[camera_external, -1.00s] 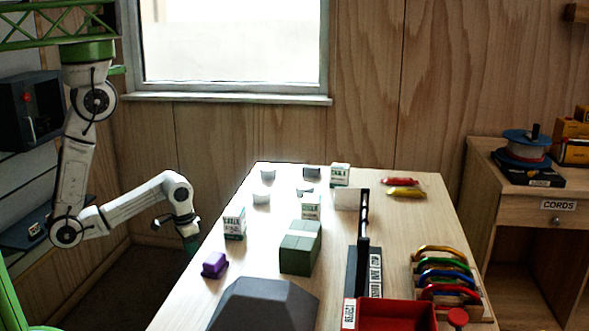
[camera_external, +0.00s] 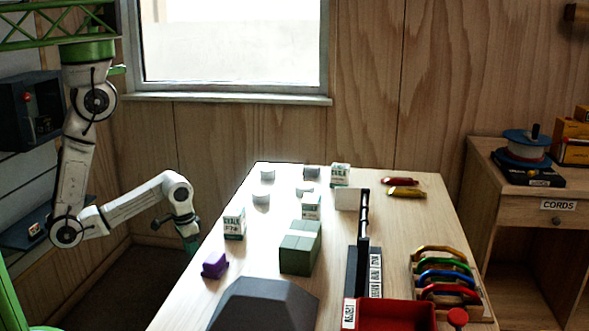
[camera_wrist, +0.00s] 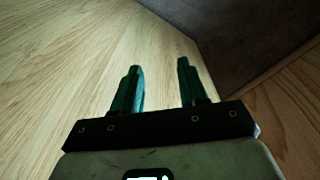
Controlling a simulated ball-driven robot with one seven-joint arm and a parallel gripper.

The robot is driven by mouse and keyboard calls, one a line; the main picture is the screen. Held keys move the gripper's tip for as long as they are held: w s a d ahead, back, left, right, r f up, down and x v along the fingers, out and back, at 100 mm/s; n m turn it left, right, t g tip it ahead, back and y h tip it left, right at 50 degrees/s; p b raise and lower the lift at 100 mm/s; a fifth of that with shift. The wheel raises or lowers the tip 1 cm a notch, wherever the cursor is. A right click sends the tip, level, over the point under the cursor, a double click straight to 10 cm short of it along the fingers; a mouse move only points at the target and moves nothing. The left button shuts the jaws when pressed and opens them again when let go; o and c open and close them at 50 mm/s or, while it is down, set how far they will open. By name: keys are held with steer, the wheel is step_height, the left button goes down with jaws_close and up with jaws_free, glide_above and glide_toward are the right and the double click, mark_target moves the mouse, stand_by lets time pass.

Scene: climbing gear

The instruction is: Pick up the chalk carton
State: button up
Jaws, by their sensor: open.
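Several white chalk cartons with green print stand upright on the table: one near the left edge (camera_external: 234,224), one in the middle (camera_external: 311,206) and one at the back (camera_external: 340,175). I cannot tell which of them the task means. My gripper (camera_external: 190,246) hangs at the table's left edge, left of the nearest carton and apart from it. In the wrist view my gripper (camera_wrist: 157,85) has its two green fingers apart with nothing between them. No carton shows in the wrist view, only bare wood and dark floor.
A purple block (camera_external: 215,265) lies at the table's left edge, close to my gripper. A green box (camera_external: 300,247), dark grey sloped block (camera_external: 263,306), black upright divider (camera_external: 363,255), red tray (camera_external: 390,315) and carabiner rack (camera_external: 447,280) occupy the front and right. White round pieces (camera_external: 261,198) lie behind.

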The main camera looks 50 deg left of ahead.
steer(key=shift+o, duration=0.4)
steer(key=o, duration=0.8)
steer(key=m+t+h+p, duration=0.7)
steer(key=m+t+h, duration=0.1)
steer(key=t+h, duration=0.1)
glide_toward(244, 225)
steer(key=x, duration=0.3)
steer(key=shift+w+r+p, duration=0.1)
steer(key=shift+p, duration=0.2)
steer(key=shift+p+x, duration=0.7)
steer(key=shift+x, duration=2.45)
